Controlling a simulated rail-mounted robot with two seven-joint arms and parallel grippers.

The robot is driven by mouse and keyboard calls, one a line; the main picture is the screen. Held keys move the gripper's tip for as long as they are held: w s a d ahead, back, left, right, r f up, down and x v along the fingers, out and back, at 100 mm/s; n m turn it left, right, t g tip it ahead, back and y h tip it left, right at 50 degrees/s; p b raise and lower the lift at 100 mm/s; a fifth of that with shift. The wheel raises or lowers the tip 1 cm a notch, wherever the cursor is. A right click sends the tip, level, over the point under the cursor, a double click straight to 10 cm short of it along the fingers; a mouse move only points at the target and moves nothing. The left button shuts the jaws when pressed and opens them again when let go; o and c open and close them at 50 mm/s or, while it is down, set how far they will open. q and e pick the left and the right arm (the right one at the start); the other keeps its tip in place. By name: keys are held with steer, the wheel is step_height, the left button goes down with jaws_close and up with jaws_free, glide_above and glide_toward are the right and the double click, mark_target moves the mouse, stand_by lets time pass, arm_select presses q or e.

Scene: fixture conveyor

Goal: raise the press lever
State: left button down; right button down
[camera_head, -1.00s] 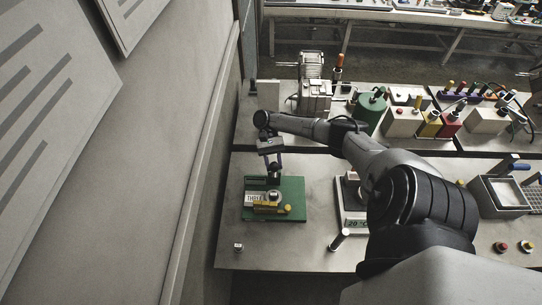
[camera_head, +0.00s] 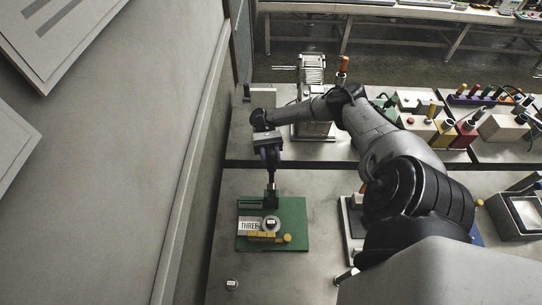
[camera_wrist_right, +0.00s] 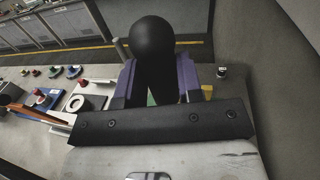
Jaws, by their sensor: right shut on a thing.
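The press has a green base (camera_head: 298,212) on the bench at lower left in the head view, with a plate marked THREE (camera_head: 249,226) and a dark upright part (camera_head: 271,196) behind it. My right gripper (camera_head: 270,160) is above and behind the base. In the right wrist view, a round black knob (camera_wrist_right: 152,45), the press lever's end, sits between the purple fingers of my right gripper (camera_wrist_right: 155,82), which is shut on it. My left gripper is not in view.
A metal machine (camera_head: 312,75) with an orange-topped handle stands behind my right arm. A small round part (camera_head: 232,284) lies in front of the base. A grey tray (camera_head: 525,215) is at the right. A wall (camera_head: 180,100) runs close along the left.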

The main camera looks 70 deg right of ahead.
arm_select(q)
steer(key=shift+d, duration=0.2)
arm_select(e)
steer(key=shift+f, duration=0.15)
steer(key=c, duration=0.9)
jaws_free()
steer(key=shift+s+a, duration=0.1)
steer(key=shift+a, duration=0.05)
steer(key=shift+c, duration=0.2)
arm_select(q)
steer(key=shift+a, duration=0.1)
arm_select(e)
steer(key=shift+o, duration=0.8)
